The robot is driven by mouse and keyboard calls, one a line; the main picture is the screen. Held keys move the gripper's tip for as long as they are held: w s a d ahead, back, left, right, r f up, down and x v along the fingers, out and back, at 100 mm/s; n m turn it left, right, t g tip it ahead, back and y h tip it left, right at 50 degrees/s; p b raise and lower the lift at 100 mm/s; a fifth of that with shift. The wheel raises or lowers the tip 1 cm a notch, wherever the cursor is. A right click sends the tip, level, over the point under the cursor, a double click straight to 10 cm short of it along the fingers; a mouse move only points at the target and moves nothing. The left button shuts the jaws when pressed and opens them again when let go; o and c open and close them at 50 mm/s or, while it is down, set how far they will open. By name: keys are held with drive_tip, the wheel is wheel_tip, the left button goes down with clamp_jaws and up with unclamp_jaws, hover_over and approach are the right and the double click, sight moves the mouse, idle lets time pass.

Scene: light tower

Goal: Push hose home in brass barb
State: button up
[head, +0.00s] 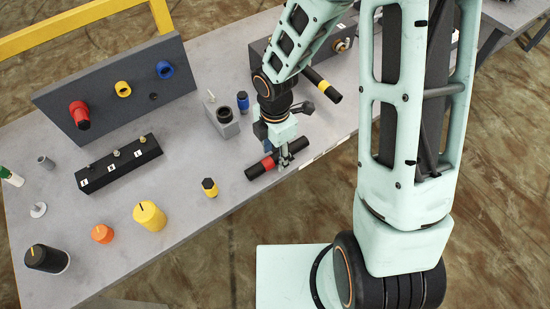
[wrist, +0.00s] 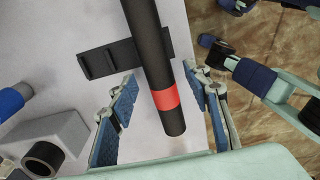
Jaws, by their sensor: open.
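A black hose with a red band (head: 256,171) lies near the table's front edge; it also shows in the wrist view (wrist: 149,50), running lengthwise between my fingers. My gripper (head: 282,160) is over this hose, open, with a blue-padded finger on each side in the wrist view (wrist: 160,72). I see gaps between the fingers and the hose. A brass-coloured fitting (head: 342,45) sits on a dark block at the back right, partly behind my arm. A second black hose, with a yellow band (head: 322,85), lies near that block. Which fitting is the barb's open end is too small to tell.
A dark cradle (wrist: 97,60) lies under the red-banded hose. A black-yellow knob (head: 209,187) is nearby. A dark panel (head: 60,98) stands at back left.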

drive_tip(key=shift+c, duration=0.5)
clamp_jaws()
